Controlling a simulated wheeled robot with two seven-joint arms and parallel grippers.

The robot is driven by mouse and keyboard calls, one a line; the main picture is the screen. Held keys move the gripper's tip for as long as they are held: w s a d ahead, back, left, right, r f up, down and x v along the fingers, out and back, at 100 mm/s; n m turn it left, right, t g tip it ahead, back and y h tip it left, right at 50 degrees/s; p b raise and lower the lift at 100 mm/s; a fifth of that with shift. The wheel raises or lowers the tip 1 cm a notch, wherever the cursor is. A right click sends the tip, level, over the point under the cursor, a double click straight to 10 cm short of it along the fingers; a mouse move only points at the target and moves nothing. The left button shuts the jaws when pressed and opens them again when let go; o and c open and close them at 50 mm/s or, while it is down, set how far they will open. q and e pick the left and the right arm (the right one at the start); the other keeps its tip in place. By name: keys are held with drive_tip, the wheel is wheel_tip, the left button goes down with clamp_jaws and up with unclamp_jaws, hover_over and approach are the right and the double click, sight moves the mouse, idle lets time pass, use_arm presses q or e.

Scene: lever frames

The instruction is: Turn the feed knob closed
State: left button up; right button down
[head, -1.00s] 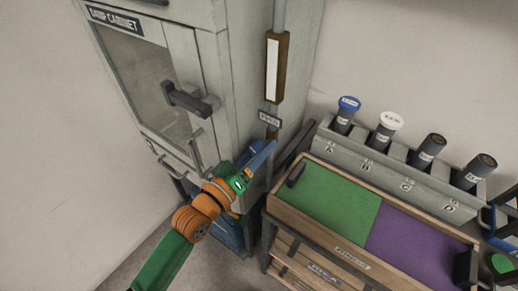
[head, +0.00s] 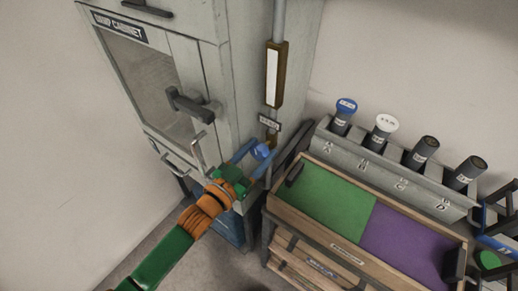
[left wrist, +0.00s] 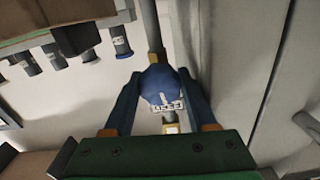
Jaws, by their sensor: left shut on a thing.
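The feed knob (head: 261,152) is a round blue knob on the pipe at the right side of the grey cabinet. It also shows in the left wrist view (left wrist: 160,84), with a white pointer mark and a small FEED label (left wrist: 167,107) at its lower edge. My left gripper (head: 257,157) has its two blue fingers on either side of the knob and is shut on it. In the left wrist view, the fingers reach along both sides of the knob. My right gripper is not in view.
The grey cabinet (head: 231,75) with dark and light handles stands left of the knob. A wooden bench (head: 283,215) with green and purple panels stands at the right. Behind it a grey rack (head: 375,173) holds several dark tubes. A vertical pipe with a gauge (head: 275,75) rises above the knob.

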use_arm(q)
drive_tip(key=shift+m, duration=1)
drive_tip(key=o, duration=1.1)
